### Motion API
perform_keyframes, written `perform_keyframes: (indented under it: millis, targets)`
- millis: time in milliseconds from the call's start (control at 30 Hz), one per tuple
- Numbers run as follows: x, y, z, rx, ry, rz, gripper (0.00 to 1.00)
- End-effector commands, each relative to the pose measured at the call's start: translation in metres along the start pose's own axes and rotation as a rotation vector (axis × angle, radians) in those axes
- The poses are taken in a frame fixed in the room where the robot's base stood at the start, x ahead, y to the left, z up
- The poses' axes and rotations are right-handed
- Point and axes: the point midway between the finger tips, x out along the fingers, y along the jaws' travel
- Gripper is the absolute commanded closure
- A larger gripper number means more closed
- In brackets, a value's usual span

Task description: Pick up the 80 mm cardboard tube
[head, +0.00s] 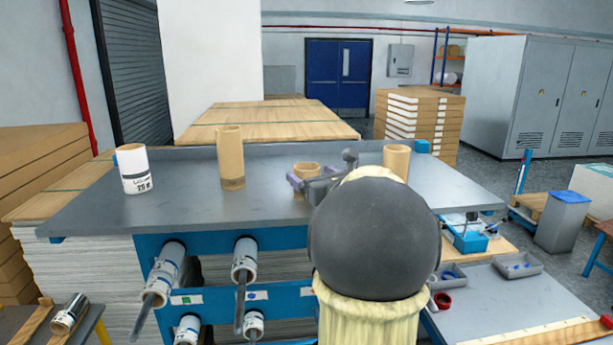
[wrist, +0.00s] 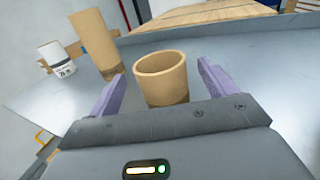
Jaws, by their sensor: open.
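Three brown cardboard tubes stand upright on the grey table top (head: 90,208): a tall one (head: 230,155), a short one (head: 306,168) and a middling one (head: 396,160) at right. I cannot read a size on any, so I cannot tell which is the 80 mm one. My gripper (head: 313,182) is at the short tube. In the wrist view, the short tube (wrist: 160,80) stands between the open lilac fingers of my gripper (wrist: 160,72), with a gap on each side. Its lower end is hidden behind the gripper body. The tall tube (wrist: 97,42) leans in that tilted view.
A white labelled roll (head: 134,168) stands at the table's left; the wrist view shows it too (wrist: 56,58). A raised edge runs along the back. White rolls on bars (head: 245,260) hang below the front. My arm hides part of the table.

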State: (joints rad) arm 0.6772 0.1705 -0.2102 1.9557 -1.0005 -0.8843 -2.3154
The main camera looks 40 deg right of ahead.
Motion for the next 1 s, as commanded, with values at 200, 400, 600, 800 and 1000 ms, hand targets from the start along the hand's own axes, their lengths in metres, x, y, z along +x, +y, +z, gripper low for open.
perform_keyframes:
  millis: [200, 400, 600, 800, 1000]
  targets:
    - [0.0, 0.0, -0.001, 0.0, 0.0, 0.0, 0.16]
    - [0.007, 0.0, 0.003, 0.001, 0.002, 0.0, 0.16]
    - [0.026, -0.001, 0.007, 0.002, 0.003, 0.0, 0.16]
    - [0.047, -0.001, 0.006, 0.0, 0.002, 0.0, 0.16]
    - [0.052, -0.001, 0.003, 0.0, 0.0, -0.002, 0.16]
